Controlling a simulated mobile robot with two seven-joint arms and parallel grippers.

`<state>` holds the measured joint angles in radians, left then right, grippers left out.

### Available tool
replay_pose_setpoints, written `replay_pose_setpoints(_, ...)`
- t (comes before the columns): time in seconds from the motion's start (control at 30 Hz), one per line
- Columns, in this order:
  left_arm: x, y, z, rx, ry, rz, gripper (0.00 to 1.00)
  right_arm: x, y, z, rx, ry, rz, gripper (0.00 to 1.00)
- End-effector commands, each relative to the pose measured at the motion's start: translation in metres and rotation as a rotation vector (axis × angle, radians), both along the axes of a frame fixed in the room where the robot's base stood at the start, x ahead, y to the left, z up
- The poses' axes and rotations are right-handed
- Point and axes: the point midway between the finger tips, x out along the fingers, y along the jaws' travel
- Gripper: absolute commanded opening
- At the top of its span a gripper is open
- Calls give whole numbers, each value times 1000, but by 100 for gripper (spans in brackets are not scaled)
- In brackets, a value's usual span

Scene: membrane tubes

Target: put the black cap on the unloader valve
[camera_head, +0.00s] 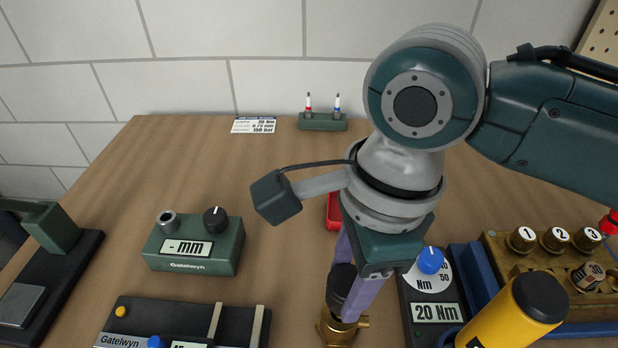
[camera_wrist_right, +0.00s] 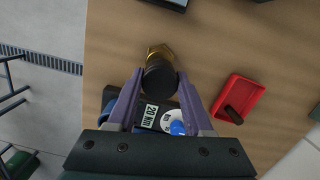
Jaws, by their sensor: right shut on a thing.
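The unloader valve (camera_head: 335,329) is a brass fitting standing on the table at the bottom centre of the head view. Its hexagonal brass part (camera_wrist_right: 161,51) shows in the wrist view. The black cap (camera_head: 340,283) is a short dark cylinder directly above the brass; it also shows in the wrist view (camera_wrist_right: 158,80). My right gripper (camera_head: 346,296) has its two purple fingers shut on the cap, one on each side, also in the wrist view (camera_wrist_right: 159,76). I cannot tell whether the cap touches or sits on the brass. My left gripper is not in view.
A torque unit reading 20 Nm (camera_head: 435,313) stands close right of the valve, with a yellow-and-black cylinder (camera_head: 509,318) beyond it. A red tray (camera_wrist_right: 238,88) lies behind. A grey-green mm gauge (camera_head: 195,246) stands left.

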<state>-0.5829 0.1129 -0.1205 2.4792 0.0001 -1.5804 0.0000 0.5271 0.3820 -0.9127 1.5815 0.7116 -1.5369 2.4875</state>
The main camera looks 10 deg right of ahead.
Motion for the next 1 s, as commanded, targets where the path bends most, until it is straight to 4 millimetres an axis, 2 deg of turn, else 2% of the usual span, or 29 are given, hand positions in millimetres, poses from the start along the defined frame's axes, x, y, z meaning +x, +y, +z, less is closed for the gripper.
replay_pose_setpoints(0.27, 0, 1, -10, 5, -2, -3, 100, 0, 0, -37, -1, 1, 1, 0)
replay_pose_setpoints(0.67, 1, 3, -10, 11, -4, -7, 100, 0, 0, -42, 0, 0, 0, 0)
replay_pose_setpoints(0.7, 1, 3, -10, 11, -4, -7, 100, 0, 0, -42, 0, -1, 0, 53)
replay_pose_setpoints(0.93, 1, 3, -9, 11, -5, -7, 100, 0, 0, -41, 0, -1, 1, 79)
replay_pose_setpoints(1.0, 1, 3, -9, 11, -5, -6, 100, 0, 0, -41, 0, -1, 1, 81)
